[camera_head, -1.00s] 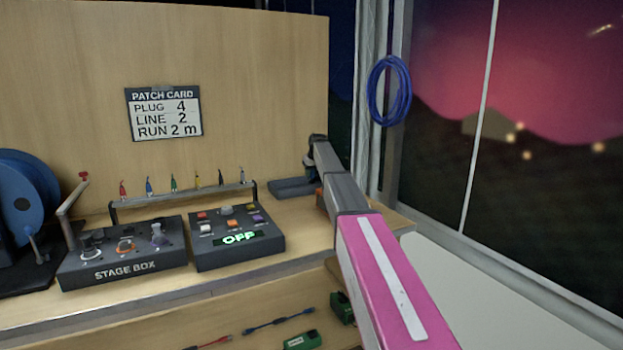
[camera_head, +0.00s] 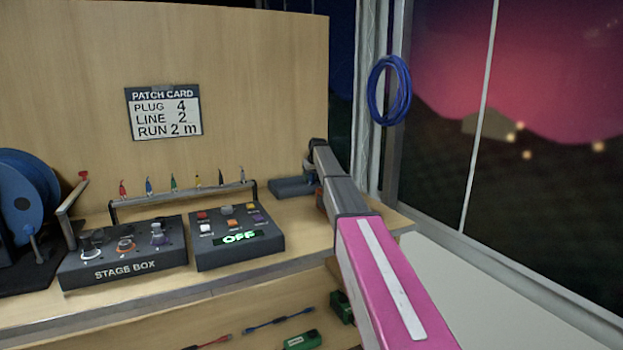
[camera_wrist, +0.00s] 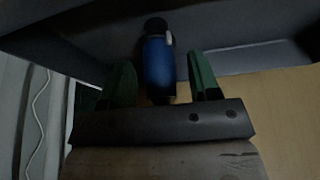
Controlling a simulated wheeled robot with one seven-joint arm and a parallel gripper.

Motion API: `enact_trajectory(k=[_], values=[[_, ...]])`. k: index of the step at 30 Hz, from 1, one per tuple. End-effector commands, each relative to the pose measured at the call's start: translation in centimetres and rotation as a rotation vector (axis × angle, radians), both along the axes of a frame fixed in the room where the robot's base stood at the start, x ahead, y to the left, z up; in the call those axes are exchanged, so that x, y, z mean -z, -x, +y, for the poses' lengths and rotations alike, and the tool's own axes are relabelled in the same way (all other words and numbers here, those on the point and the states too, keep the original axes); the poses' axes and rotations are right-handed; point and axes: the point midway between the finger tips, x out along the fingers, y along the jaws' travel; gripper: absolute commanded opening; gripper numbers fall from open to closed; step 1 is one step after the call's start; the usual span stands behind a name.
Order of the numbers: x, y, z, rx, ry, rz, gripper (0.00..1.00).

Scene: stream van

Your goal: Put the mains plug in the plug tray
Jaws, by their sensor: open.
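A blue plug-like body with a black end (camera_wrist: 158,62), apparently the mains plug, shows in the wrist view. It lies between the two green fingers of my gripper (camera_wrist: 161,76), with a gap to each finger. My gripper is open. The plug is at a dark grey tray (camera_wrist: 262,57), apparently the plug tray, whose floor and walls fill the upper part of the wrist view. In the head view a dark tray (camera_head: 290,188) sits at the right end of the bench. My arm hides my gripper and the plug there.
The stage box (camera_head: 122,257) and a button box showing OFF (camera_head: 238,240) stand left on the bench. A rail of coloured clips (camera_head: 185,196) is behind them. A blue cable coil (camera_head: 389,90) hangs at the right. A shelf below holds leads and green blocks (camera_head: 302,340).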

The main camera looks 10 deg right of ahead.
Motion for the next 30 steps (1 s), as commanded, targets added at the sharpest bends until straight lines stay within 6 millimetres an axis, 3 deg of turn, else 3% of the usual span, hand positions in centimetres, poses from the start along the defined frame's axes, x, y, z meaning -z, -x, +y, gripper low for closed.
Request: enact_trajectory(k=[18, 30], values=[[-9.6, 3.9, -1.2, 0.0, 0.0, -0.001, 0.56], [-11.0, 4.4, -1.4, 0.0, 0.0, 0.0, 0.56]])
